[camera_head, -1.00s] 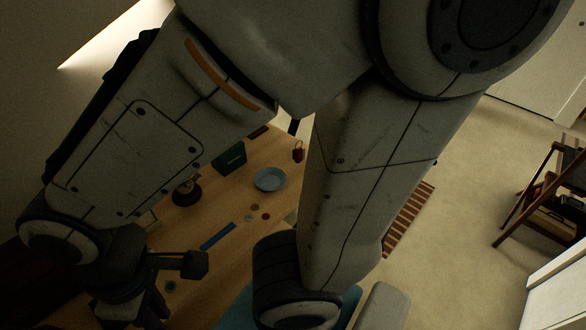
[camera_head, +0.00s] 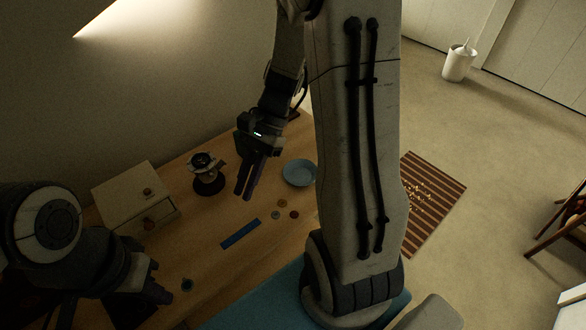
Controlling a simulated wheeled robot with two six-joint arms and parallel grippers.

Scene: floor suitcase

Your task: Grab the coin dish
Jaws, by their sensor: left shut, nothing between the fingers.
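The coin dish, a shallow round pale-blue dish (camera_head: 299,173), sits on the wooden table, partly beside my large arm link in the picture. It looks empty. My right gripper (camera_head: 244,193) hangs over the table to the left of the dish, fingers pointing down and apart from it; the fingers look close together, and the gap is unclear. My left gripper (camera_head: 160,292) is at the lower left, dark and shut, holding nothing, far from the dish. Several coins (camera_head: 282,203) lie on the table just below the dish.
A blue ruler-like strip (camera_head: 240,233) lies mid-table. A small drawer box (camera_head: 128,197) and a dark round-based object (camera_head: 208,178) stand toward the wall. A small round item (camera_head: 187,284) lies near my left gripper. A striped rug (camera_head: 445,184) and white bin (camera_head: 459,63) are on the floor.

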